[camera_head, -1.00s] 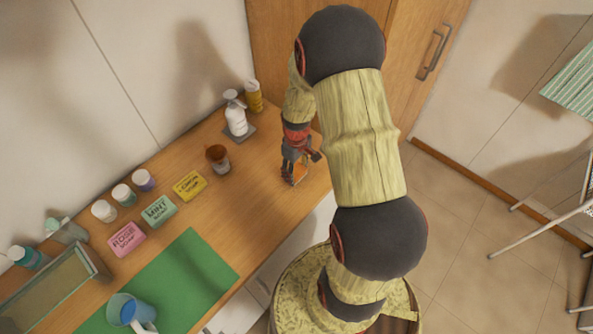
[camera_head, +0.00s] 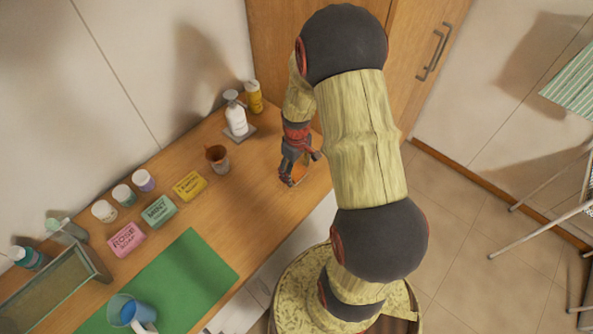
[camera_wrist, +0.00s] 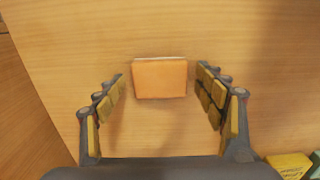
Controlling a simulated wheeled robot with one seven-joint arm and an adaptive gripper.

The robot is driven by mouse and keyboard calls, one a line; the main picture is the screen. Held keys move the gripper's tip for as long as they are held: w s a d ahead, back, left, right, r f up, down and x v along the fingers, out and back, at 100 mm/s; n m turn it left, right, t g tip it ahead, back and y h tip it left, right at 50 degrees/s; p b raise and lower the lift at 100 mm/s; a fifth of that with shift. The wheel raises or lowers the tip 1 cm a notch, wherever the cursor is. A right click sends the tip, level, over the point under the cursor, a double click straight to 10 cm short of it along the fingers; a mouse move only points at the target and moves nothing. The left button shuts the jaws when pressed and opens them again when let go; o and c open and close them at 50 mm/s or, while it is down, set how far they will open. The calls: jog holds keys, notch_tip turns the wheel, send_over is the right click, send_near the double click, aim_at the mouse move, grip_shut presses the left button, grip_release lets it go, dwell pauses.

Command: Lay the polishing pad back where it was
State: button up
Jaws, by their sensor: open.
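The polishing pad (camera_wrist: 160,79) is a small orange block. In the wrist view it lies on the wooden counter between my two fingertips, with a gap on each side. My gripper (camera_wrist: 161,82) is open around it and not touching it. In the head view my gripper (camera_head: 293,179) is low over the right end of the counter, and a bit of the orange pad (camera_head: 300,172) shows beside the fingers. The rest of the pad is hidden there by my fingers.
The counter (camera_head: 255,185) also holds a brown-topped jar (camera_head: 219,160), a white pump bottle (camera_head: 236,120), a yellow bottle (camera_head: 254,97), a yellow soap box (camera_head: 189,186) and a green mat (camera_head: 185,280). The wood around the pad is clear.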

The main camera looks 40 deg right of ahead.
notch_tip(320, 180, up, 11)
jog(key=p, duration=0.1)
notch_tip(320, 180, up, 10)
jog(key=t, duration=0.1)
send_over(296, 171)
jog(key=a, duration=0.6)
jog(key=s+a+r+m+t, duration=0.1)
jog(key=s+a+r+t, duration=0.3)
jog(key=s+a+r, duration=0.9)
notch_tip(296, 171, up, 2)
jog(key=shift+a+r+m+t, duration=0.25)
jog(key=shift+a+m+t, duration=0.05)
jog(key=shift+a, duration=0.4)
notch_tip(296, 171, down, 9)
jog(key=b, duration=0.9)
